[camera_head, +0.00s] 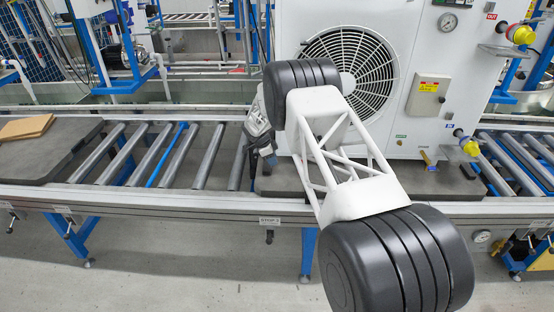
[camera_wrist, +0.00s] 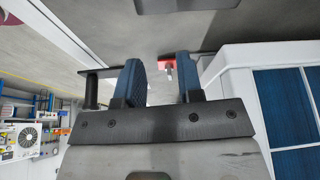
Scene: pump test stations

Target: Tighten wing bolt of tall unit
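The tall unit is most likely the big white fan unit (camera_head: 395,60) standing on the conveyor in the head view. In the wrist view a white body with blue panels (camera_wrist: 290,100) fills the right side, perhaps the side of that unit. A small red piece with a short grey stem (camera_wrist: 167,66), possibly the wing bolt, shows beyond and between my fingertips. My gripper (camera_wrist: 160,76) is open, its blue-padded fingers apart and nothing visibly held. In the head view my gripper (camera_head: 268,156) is low at the unit's left edge, partly hidden by my arm. No wing bolt is clear there.
The unit stands on a dark pallet (camera_head: 430,182). Yellow-and-red fittings (camera_head: 468,144) stick out at right. Bare rollers (camera_head: 180,155) lie to the left, then another dark pallet (camera_head: 50,155) with brown boards (camera_head: 25,127).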

